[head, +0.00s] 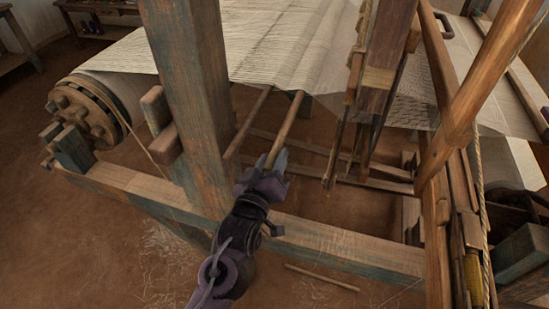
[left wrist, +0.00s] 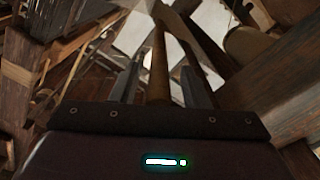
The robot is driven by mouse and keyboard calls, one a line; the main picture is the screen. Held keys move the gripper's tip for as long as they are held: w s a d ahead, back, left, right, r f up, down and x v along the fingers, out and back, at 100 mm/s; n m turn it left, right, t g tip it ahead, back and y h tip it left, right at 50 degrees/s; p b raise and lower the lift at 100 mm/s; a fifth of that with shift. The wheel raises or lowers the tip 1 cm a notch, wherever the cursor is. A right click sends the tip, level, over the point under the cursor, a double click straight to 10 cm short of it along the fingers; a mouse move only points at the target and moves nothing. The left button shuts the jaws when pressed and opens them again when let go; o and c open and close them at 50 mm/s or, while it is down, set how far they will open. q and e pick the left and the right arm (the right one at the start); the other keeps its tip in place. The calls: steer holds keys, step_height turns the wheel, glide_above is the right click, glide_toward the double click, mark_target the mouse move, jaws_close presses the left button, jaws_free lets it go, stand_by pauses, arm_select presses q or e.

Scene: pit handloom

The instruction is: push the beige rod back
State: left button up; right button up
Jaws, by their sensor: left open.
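The beige rod (head: 286,127) runs from under the cloth down toward my left gripper (head: 273,168) in the head view. My left gripper is at the rod's near end, above the loom's front beam. In the left wrist view the rod (left wrist: 159,58) stretches away between the two open fingers of the left gripper (left wrist: 160,80). My right gripper is in neither view.
A thick upright post (head: 190,90) stands close left of my arm. A second thin rod (head: 248,122) lies left of the beige rod. The front beam (head: 330,247) passes below the gripper. Woven cloth (head: 290,45) spans above, and hanging wooden parts (head: 375,85) stand to the right.

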arm_select(q)
steer(key=shift+x, duration=0.9)
jaws_close()
steer(key=shift+a, duration=0.1)
